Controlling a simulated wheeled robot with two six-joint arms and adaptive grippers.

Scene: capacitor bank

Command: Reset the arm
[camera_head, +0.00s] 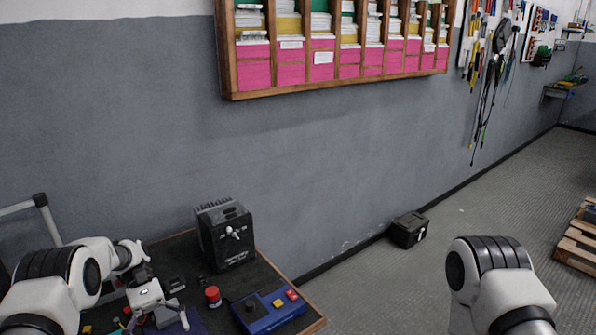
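My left arm (72,278) comes in from the left and bends over the workbench. Its gripper (160,318) points down over the left part of the bench, near small coloured parts and a dark blue surface. Its two fingers look spread apart with nothing clearly between them. My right arm (492,280) stands at the lower right, bent, over the floor side. Its gripper is below the picture and hidden.
A dark box (409,230) sits on the floor by the wall. A wooden pallet (578,242) lies at right.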

